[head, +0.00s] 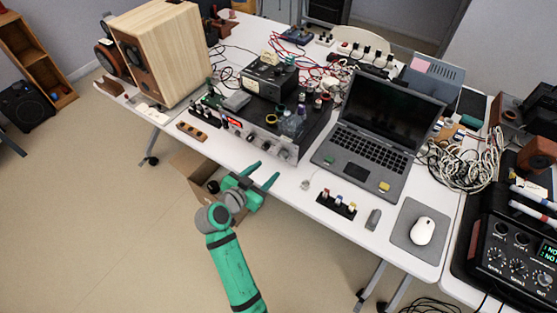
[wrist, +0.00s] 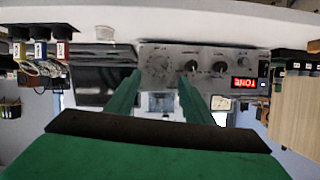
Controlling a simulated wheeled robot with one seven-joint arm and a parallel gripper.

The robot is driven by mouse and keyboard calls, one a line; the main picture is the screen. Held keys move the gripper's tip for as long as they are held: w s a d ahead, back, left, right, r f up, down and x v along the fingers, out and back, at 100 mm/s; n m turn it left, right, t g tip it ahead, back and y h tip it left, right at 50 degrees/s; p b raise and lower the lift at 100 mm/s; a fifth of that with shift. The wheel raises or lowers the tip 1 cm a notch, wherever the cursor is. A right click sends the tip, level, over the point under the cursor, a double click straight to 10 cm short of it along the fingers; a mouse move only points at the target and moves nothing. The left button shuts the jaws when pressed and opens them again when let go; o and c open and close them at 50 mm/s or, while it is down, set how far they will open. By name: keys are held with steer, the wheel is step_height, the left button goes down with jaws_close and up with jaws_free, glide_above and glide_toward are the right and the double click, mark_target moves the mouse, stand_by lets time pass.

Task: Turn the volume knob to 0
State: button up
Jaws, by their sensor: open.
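A silver amplifier (head: 262,138) with a red lit display (head: 233,122) stands near the table's front edge. No knob label or setting is readable, so I cannot tell which is the volume knob. My green gripper (head: 265,171) is open and empty, in front of the panel and apart from it, with its fingers toward the knobs.
A laptop (head: 370,135) stands right of the amplifier, and a wooden speaker (head: 165,60) stands at the left. Small switches (head: 336,204) and a mouse (head: 423,231) lie near the table's front edge. A box (head: 190,166) stands below. The floor (head: 110,225) at the left is clear.

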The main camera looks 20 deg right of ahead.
mark_target(281, 159)
steer(key=x, duration=1)
steer(key=shift+a+f, duration=0.1)
steer(key=shift+s, duration=0.15)
steer(key=c, duration=1.1)
